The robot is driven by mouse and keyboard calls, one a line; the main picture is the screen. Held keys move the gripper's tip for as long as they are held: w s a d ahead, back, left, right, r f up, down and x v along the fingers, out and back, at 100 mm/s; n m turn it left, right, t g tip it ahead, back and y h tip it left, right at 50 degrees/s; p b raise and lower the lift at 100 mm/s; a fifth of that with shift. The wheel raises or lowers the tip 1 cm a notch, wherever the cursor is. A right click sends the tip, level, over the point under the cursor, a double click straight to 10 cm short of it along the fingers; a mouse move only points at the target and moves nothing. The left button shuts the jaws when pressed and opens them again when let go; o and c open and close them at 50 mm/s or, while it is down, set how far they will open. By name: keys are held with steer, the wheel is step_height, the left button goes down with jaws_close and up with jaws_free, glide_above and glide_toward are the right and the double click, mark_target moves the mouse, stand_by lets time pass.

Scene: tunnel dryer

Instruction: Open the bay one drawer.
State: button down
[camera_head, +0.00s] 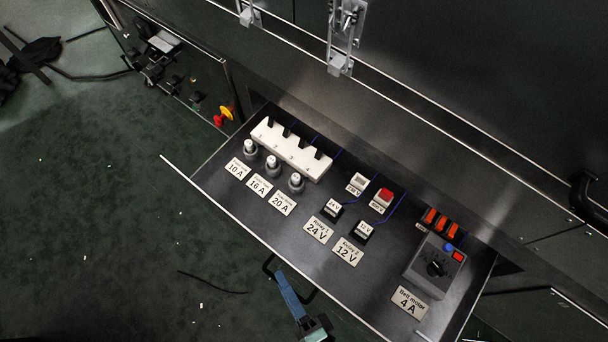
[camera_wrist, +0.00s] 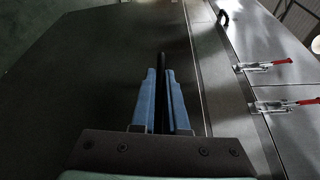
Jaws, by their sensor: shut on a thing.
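A dark drawer (camera_head: 370,278) stands pulled out from the machine in the head view, with its inside exposed; no bay label on it is readable. Its black bar handle (camera_head: 268,265) is on the front, partly hidden by my gripper. My gripper (camera_head: 281,275) is at the handle, its blue fingers reaching up to the drawer front. In the wrist view my gripper (camera_wrist: 161,72) is shut on the dark handle bar (camera_wrist: 162,62), which stands between the two blue fingers.
The drawer holds a white fuse strip (camera_head: 290,150), several labelled parts and a grey belt motor switch box (camera_head: 435,266). Metal latches (camera_head: 341,64) hang on the machine front above. A red and yellow knob (camera_head: 223,116) is at the left. The green floor (camera_head: 100,220) is largely clear.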

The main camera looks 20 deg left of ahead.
steer(key=shift+s+a+p, duration=0.1)
steer(key=shift+s+a, duration=0.15)
steer(key=shift+s, duration=0.6)
steer(key=shift+s+a+p, duration=0.15)
steer(key=shift+s+a, duration=0.15)
steer(key=shift+s, duration=0.55)
steer(key=shift+s+a+p, duration=0.1)
steer(key=shift+s+a, duration=0.15)
steer(key=shift+s, duration=0.6)
steer(key=c, duration=0.9)
jaws_free()
steer(key=v, duration=1.3)
